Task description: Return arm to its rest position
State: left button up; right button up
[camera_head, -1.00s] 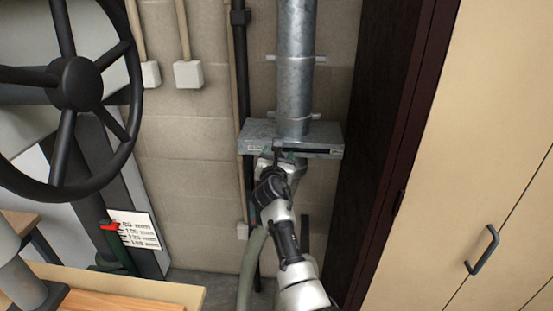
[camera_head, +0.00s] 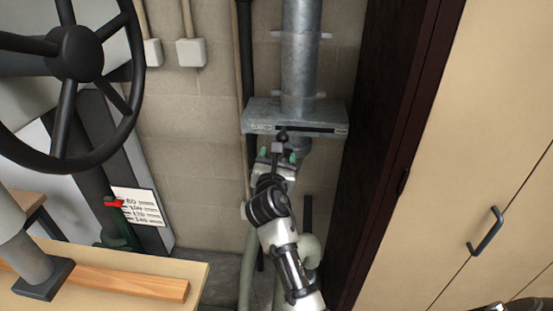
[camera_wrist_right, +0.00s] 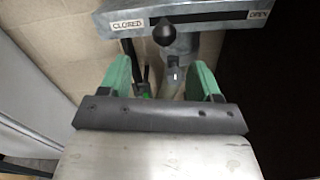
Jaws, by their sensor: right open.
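My right gripper (camera_head: 277,155) is open, its green fingers apart, just below a metal slide gate box (camera_head: 258,117) on a vertical duct. In the right wrist view the two green fingers of the gripper (camera_wrist_right: 160,78) have nothing clamped between them. A lever with a dark round knob (camera_head: 282,135) sticks out of the box; the knob (camera_wrist_right: 164,31) stands nearer the "CLOSED" label than the "OPEN" label. The fingers look clear of the knob. My left gripper is not in view.
The galvanised duct (camera_head: 301,55) runs up the block wall. A dark panel (camera_head: 375,150) and beige cabinet (camera_head: 470,150) stand right. A black handwheel (camera_head: 75,55) and a worktop with a wooden board (camera_head: 130,283) are left. A flexible hose (camera_head: 247,270) hangs beside my arm.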

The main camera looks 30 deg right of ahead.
jog(key=shift+f, duration=0.1)
jog(key=s+a+f+m+g+y, duration=0.1)
jog(key=a+f+m+y, duration=0.15)
jog(key=f, duration=0.85)
jog(key=s+a+f+m+g+y, duration=0.1)
jog(key=s+a+f+g+y, duration=0.15)
jog(key=f, duration=0.95)
jog(key=s+a+f+m+g+y, duration=0.1)
jog(key=s+f+m, duration=0.2)
jog(key=s+f, duration=0.35)
jog(key=s+a+f+m+g+y, duration=0.1)
jog(key=s+f+m+g+y, duration=0.15)
jog(key=f, duration=0.75)
jog(key=s+f+m+g, duration=0.2)
jog(key=s+f+m, duration=0.2)
jog(key=s+f, duration=0.45)
jog(key=s+f+m+g, duration=0.2)
jog(key=s+f+m, duration=0.3)
jog(key=s, duration=0.7)
jog(key=s+d+f+m+g, duration=0.1)
jog(key=s+d+f+m, duration=0.1)
jog(key=s, duration=0.8)
jog(key=s+d+f+m+g, duration=0.1)
jog(key=s+f+m, duration=0.3)
jog(key=s, duration=0.5)
jog(key=shift+s+d+f+m+g+y, duration=0.35)
jog(key=shift+s+d+f+m+g, duration=0.05)
jog(key=shift+g, duration=0.3)
